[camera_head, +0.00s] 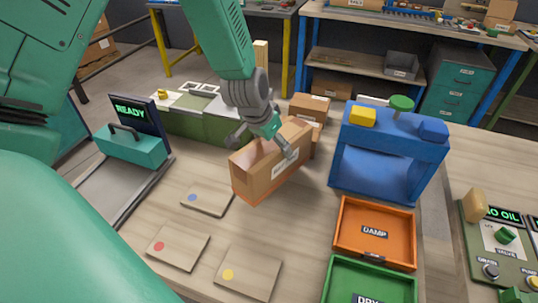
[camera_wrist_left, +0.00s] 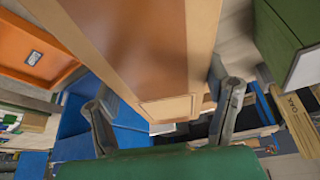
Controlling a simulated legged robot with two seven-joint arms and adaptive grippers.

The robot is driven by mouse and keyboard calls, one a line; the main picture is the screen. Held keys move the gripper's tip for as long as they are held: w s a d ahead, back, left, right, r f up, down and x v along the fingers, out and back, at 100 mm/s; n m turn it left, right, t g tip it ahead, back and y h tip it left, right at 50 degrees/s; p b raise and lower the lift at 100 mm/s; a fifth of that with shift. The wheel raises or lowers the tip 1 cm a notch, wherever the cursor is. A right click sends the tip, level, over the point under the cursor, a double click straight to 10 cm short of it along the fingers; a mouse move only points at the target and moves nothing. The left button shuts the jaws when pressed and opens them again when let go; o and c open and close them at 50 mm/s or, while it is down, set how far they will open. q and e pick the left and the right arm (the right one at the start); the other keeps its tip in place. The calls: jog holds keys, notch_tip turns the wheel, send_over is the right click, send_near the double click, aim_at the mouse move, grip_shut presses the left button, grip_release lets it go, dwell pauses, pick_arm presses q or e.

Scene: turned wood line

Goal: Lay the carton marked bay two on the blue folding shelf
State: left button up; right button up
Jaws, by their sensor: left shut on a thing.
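My left gripper (camera_head: 268,142) comes down from above and is shut on a brown carton (camera_head: 262,178). The carton is tilted, and its white label is partly covered by a finger, so I cannot read it. I cannot tell if its lower edge touches the bench. In the left wrist view the carton (camera_wrist_left: 150,45) fills the middle, between the two fingers (camera_wrist_left: 165,115). The blue shelf (camera_head: 376,178) stands just right of the carton, with a yellow block (camera_head: 362,116), a green knob-like piece (camera_head: 401,103) and a blue block (camera_head: 433,129) on top. My right gripper is out of view.
More cartons (camera_head: 309,107) stand behind the held one. An orange tray marked DAMP (camera_head: 345,225) and a green tray (camera_head: 335,275) lie in front of the shelf. Flat tiles with coloured dots (camera_head: 248,272) lie front left. A teal toolbox (camera_head: 135,150) stands at left.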

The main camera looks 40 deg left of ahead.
pick_arm(q)
jog(key=f, duration=0.2)
jog(key=d+f, duration=0.1)
jog(key=f, duration=0.1)
jog(key=shift+a+f, duration=0.2)
jog(key=shift+f, duration=0.15)
jog(key=shift+a, duration=0.1)
jog(key=o, duration=1.7)
jog(key=shift+a, duration=0.1)
